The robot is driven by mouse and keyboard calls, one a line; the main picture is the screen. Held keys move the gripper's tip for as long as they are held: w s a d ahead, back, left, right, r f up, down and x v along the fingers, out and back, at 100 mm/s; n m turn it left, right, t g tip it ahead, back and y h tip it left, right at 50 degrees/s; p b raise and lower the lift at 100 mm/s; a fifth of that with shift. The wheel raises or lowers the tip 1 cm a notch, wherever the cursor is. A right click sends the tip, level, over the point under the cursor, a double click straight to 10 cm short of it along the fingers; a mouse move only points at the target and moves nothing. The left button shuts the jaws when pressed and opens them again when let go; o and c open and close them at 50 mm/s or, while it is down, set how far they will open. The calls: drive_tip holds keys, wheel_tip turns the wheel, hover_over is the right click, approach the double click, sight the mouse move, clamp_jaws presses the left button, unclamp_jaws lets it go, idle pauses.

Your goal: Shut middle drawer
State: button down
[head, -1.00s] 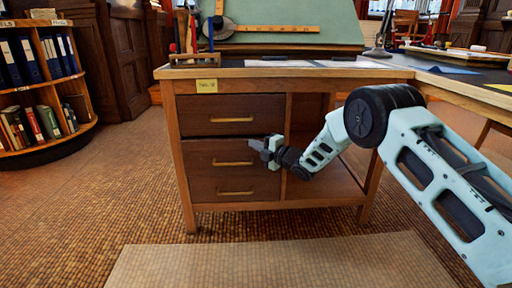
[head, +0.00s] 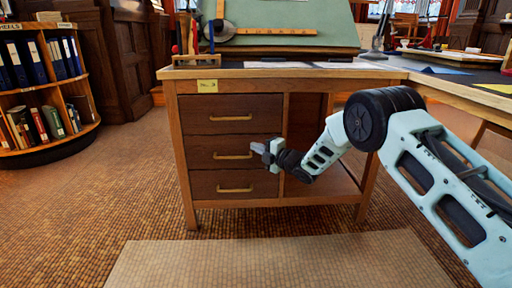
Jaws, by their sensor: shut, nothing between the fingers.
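The desk holds a stack of three dark wooden drawers with brass handles. The middle drawer (head: 205,153) sits level with the top drawer (head: 205,113) and the bottom drawer (head: 207,184), and its front looks flush with theirs. Its brass handle (head: 232,156) is visible. My gripper (head: 256,147) is shut and empty, its tips at the right part of the middle drawer's front. I cannot tell whether the tips touch it. The gripper covers the right end of that front.
An open compartment (head: 308,115) is right of the drawers, partly behind my arm. Tools in a wooden holder (head: 196,60) stand on the desktop. A round bookshelf (head: 45,148) is at the left. A pale mat (head: 260,265) lies on the open floor in front.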

drive_tip(key=p+v, duration=0.4)
drive_tip(key=v, duration=0.5)
drive_tip(key=s+a+r+m+g+h+p, duration=0.2)
drive_tip(key=s+a+r+m+h, duration=0.1)
drive_tip(key=s+r+m, duration=0.4)
drive_tip(key=s+a+r+m+g+h+p, duration=0.1)
drive_tip(key=s+a+r+m+g+h, duration=0.3)
drive_tip(key=s, duration=0.5)
drive_tip(key=s+d+r+m+g+h+p, duration=0.1)
drive_tip(key=s+d+r+m+g, duration=0.15)
drive_tip(key=s, duration=0.85)
drive_tip(key=s+d+r+m+g+h+p, duration=0.1)
drive_tip(key=s+d+m+g+h, duration=0.15)
drive_tip(key=s, duration=0.85)
drive_tip(key=s+d+r+m+g+h+p, duration=0.1)
drive_tip(key=s+d+m+g, duration=0.15)
drive_tip(key=s, duration=0.85)
wheel_tip(320, 180, up, 38)
drive_tip(key=s+p, duration=0.1)
drive_tip(key=p, duration=3.6)
drive_tip(key=shift+s+p, duration=0.3)
drive_tip(key=shift+p, duration=0.1)
drive_tip(key=shift+m, duration=0.25)
